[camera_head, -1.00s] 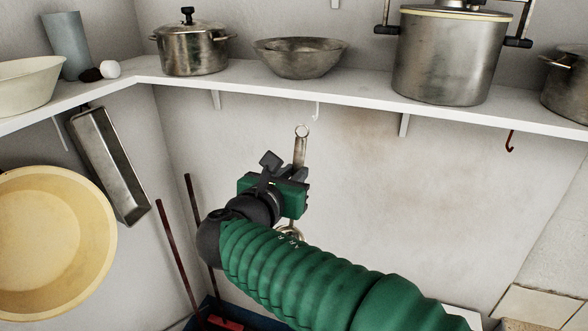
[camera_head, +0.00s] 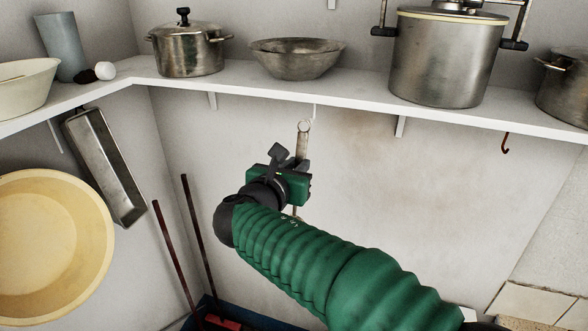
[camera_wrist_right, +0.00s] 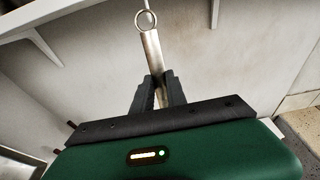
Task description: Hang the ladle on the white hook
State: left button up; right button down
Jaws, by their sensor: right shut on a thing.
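My right gripper (camera_head: 300,172) is shut on the ladle's metal handle (camera_head: 302,147), which points up with its ring at the top. In the wrist view the handle (camera_wrist_right: 153,50) rises from between the fingers (camera_wrist_right: 158,90). The ladle's lower part is mostly hidden behind my gripper. The white hook (camera_head: 315,111) hangs under the shelf's front edge, just above and right of the ring in the head view. In the wrist view a thin white piece meets the ring's top; I cannot tell whether ring and hook touch. My left gripper is out of view.
The white shelf (camera_head: 350,92) runs above, carrying a lidded pot (camera_head: 187,52), a bowl (camera_head: 297,62) and a large pot (camera_head: 443,60). Brackets (camera_head: 400,126) project below it. A dark red hook (camera_head: 505,144) hangs at right. A yellow basin (camera_head: 50,245) and metal pan (camera_head: 105,165) hang left.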

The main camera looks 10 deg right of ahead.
jog(key=shift+x, duration=0.85)
jog(key=shift+w+d+r+p, duration=0.15)
jog(key=shift+w+d+p, duration=0.35)
jog(key=shift+w+d, duration=0.5)
jog(key=shift+w+d+f+b, duration=0.1)
jog(key=shift+w+f+b, duration=0.4)
jog(key=shift+f, duration=0.2)
